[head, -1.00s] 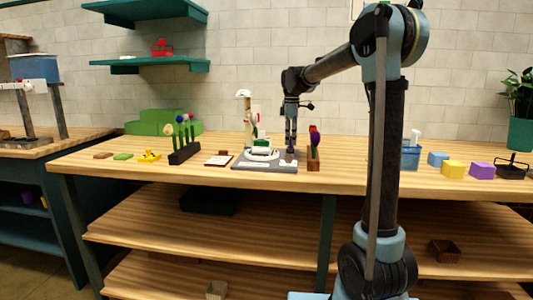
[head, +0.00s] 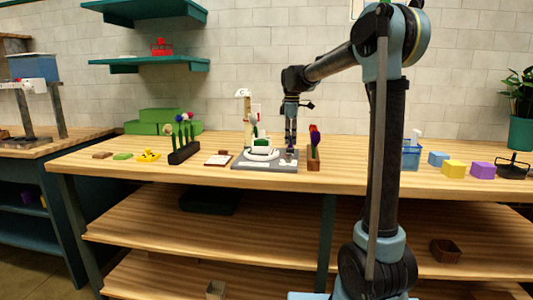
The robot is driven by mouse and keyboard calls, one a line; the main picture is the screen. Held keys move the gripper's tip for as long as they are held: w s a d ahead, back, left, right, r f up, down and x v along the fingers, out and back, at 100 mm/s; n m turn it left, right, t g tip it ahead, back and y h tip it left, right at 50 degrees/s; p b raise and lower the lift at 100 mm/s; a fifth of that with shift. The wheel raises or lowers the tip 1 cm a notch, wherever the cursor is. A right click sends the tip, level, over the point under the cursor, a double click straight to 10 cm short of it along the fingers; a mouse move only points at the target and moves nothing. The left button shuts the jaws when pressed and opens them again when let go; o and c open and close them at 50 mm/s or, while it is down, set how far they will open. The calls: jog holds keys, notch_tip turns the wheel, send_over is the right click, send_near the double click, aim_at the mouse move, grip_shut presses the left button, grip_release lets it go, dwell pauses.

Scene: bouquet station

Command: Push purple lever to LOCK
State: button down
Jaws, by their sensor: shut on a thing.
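My gripper (head: 291,146) points straight down over the right side of the grey station base (head: 265,165) on the bench. A small purple piece, likely the purple lever (head: 289,156), shows at the fingertips. My gripper is shut on it, though the fingers are tiny here and the lever is mostly hidden. The LOCK mark cannot be read at this size. A white ring-shaped part (head: 261,154) and a cream upright post (head: 247,115) stand on the base, left of my gripper.
A wooden holder with red and purple flowers (head: 313,158) stands close right of my gripper. A dark rack of flowers (head: 184,150) and a clipboard (head: 218,159) are to the left. A blue container (head: 411,157) and coloured blocks (head: 453,169) are on the right.

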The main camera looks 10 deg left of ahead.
jog(key=shift+w+r, duration=0.15)
jog(key=shift+w, duration=0.1)
jog(key=shift+s+r, duration=0.3)
jog(key=shift+r, duration=0.55)
jog(key=shift+s+r, duration=0.1)
jog(key=shift+r, duration=2.2)
jog(key=shift+s, duration=0.1)
